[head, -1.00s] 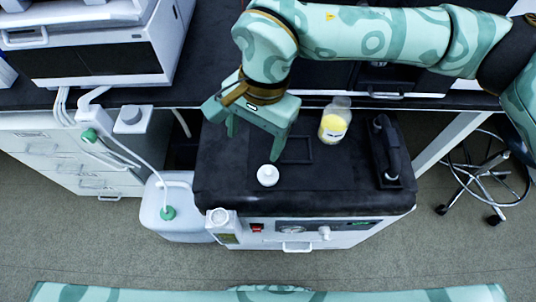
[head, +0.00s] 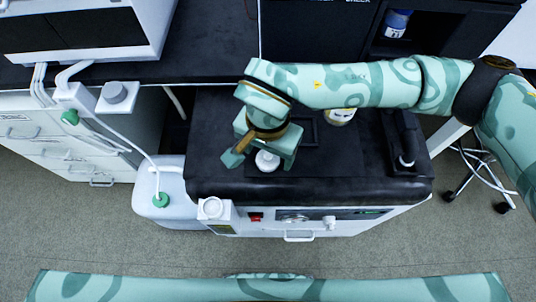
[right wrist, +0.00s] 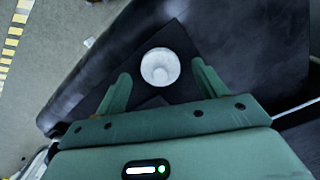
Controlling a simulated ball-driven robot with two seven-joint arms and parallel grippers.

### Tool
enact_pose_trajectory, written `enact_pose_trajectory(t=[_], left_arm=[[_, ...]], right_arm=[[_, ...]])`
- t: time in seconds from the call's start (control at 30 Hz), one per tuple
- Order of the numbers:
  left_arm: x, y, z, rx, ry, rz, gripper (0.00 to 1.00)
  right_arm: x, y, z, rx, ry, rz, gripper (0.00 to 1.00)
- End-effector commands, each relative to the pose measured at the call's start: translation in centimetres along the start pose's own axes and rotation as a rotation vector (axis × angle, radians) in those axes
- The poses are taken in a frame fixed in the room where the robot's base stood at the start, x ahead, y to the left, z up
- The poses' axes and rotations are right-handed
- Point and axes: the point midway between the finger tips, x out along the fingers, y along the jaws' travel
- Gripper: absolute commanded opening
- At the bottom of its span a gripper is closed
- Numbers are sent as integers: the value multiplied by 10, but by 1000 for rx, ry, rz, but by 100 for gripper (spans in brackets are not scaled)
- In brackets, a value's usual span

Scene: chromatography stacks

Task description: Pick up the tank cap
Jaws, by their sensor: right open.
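The tank cap (head: 267,161) is a small round white cap lying on the black top of the machine (head: 225,178). In the right wrist view the cap (right wrist: 160,66) shows from above, lying around and just beyond the line between the fingertips. My right gripper (head: 261,161) is open and empty, pointing down at the cap. One finger (right wrist: 116,92) is on each side in the right wrist view, with gaps to the cap. The gripper partly hides the cap in the head view. My left gripper is not in view.
A black handle-like part (head: 404,140) is at the top's right. A white filler neck (head: 211,208) is at the front-left corner, beside a white jug (head: 150,200) with a tube.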

Motion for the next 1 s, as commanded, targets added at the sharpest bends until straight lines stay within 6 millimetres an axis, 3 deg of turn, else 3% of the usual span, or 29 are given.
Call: enact_pose_trajectory(t=[0.1,0.33,0.5,0.83,1.0], left_arm=[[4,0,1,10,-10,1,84],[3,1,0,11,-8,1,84],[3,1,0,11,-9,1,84],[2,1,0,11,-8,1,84],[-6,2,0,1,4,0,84]], right_arm=[[13,0,0,2,-2,1,71],[12,0,-1,2,1,-1,71],[11,0,-1,2,1,-1,24],[9,0,-1,2,2,-1,20],[-8,-1,-1,1,7,-4,20]])
